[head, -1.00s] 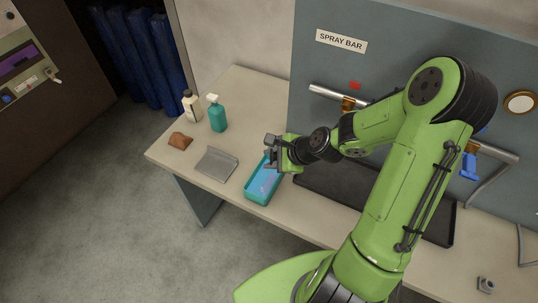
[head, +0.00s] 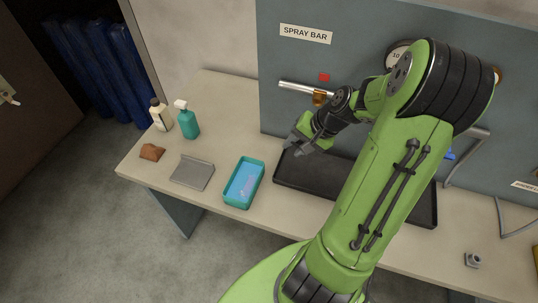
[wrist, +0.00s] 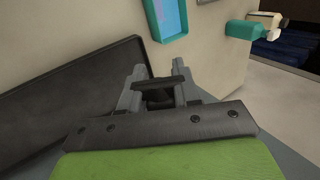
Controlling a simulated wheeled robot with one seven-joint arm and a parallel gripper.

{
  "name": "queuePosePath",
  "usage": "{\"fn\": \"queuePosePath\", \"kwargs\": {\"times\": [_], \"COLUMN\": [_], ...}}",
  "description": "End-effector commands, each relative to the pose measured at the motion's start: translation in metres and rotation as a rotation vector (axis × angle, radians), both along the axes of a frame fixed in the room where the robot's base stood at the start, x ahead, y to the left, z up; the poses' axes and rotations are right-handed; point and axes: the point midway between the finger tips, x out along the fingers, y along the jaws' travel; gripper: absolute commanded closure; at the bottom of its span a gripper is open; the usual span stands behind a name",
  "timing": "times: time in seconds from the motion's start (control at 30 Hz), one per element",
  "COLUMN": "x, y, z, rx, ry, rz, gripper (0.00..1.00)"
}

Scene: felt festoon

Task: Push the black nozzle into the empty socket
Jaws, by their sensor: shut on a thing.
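My gripper (head: 288,145) is shut on a small dark piece, the black nozzle (wrist: 159,91), which shows between the fingers in the wrist view. In the head view the gripper is above the left end of the black tray, just in front of the grey panel; the nozzle is hard to make out there. The spray bar (head: 300,89) runs along the panel above and behind the gripper, with an orange nozzle (head: 319,98) on it. My arm hides the middle of the bar. I cannot make out the empty socket.
A teal tray (head: 229,199) stands left of the black tray (head: 289,181). Further left are a grey plate (head: 192,172), a brown cloth (head: 152,152), a teal spray bottle (head: 189,123) and a cream bottle (head: 160,118). A small metal fitting (head: 472,260) lies at right.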

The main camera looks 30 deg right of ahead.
Motion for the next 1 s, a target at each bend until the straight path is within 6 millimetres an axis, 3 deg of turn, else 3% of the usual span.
{"fn": "queuePosePath", "kwargs": {"times": [0.13, 1.0], "x": [-0.006, 0.001], "y": [-0.010, -0.019], "z": [0.014, 0.014], "rx": [-0.013, -0.011], "ry": [-0.011, -0.010], "rz": [0.042, 0.044], "gripper": [1.00, 1.00]}}
